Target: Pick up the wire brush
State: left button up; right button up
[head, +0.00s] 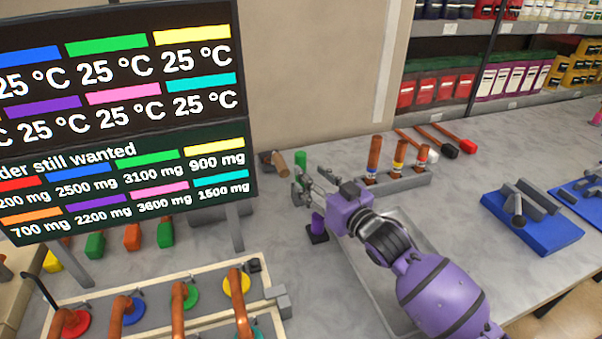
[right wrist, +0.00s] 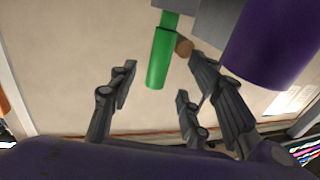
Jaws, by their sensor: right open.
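A small tool with a brown wooden handle and a dark end (head: 281,162), which looks like the wire brush, lies on the bench by the back wall in the head view. In the right wrist view only a brown round end (right wrist: 183,46) shows, partly hidden behind a green handle. My right gripper (head: 300,188) is open and empty, in front of and slightly right of the brush, apart from it. My left gripper is out of view.
A green handle (head: 300,160) stands just right of the brush. A purple handle (head: 318,226) stands below my right gripper. A rack (head: 420,181) with brown-handled tools is to the right. A display board (head: 125,128) blocks the left; a framed tray (head: 150,293) is below it.

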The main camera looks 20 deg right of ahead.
aim_at(304, 168)
jog(key=x, duration=0.3)
jog(key=shift+w, duration=0.35)
jog(key=shift+s, duration=0.1)
grip_shut()
jog(key=shift+r, duration=0.1)
